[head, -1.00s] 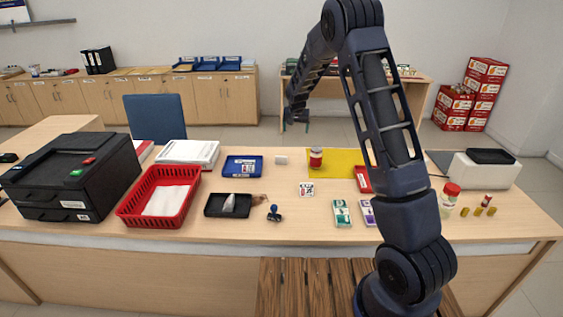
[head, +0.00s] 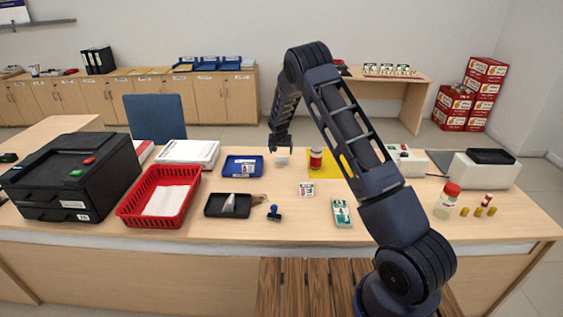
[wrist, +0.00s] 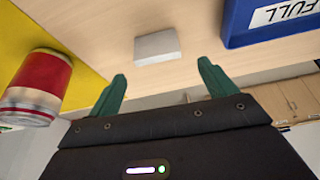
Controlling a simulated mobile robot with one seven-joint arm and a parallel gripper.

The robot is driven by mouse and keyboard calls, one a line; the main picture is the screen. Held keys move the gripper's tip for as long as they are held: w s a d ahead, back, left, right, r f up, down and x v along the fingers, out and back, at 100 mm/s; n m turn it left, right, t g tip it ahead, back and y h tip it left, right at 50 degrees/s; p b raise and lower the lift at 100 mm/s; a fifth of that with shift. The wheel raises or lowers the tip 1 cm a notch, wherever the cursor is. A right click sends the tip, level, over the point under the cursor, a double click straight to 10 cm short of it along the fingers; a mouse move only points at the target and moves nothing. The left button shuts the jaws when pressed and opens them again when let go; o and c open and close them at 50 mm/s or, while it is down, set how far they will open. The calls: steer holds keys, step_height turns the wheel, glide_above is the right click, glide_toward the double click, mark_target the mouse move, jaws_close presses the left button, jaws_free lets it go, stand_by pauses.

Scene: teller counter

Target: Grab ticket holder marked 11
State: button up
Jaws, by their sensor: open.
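No number 11 is readable in either view, so I cannot tell which thing is the ticket holder. A small plain white block (head: 282,160) lies on the counter, below and close to my gripper (head: 281,147). In the wrist view the white block (wrist: 157,47) shows just beyond and between the fingertips of my gripper (wrist: 162,72), not touching them. The green fingers are apart and empty. A white card with dark and red marks (head: 306,188) lies nearer the front; its print is too small to read.
A red-and-white can (head: 316,159) stands right of my gripper at the edge of a yellow mat (head: 345,166). A blue tray (head: 232,165) lies to the left, its label reading FULL in the wrist view. Several small green-and-white items (head: 390,70) stand on the back table.

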mark_target(282, 157)
steer(key=shift+x, duration=3)
steer(key=shift+s+d, duration=0.1)
steer(key=shift+s, duration=0.1)
steer(key=c, duration=1.1)
steer(key=shift+r, duration=0.1)
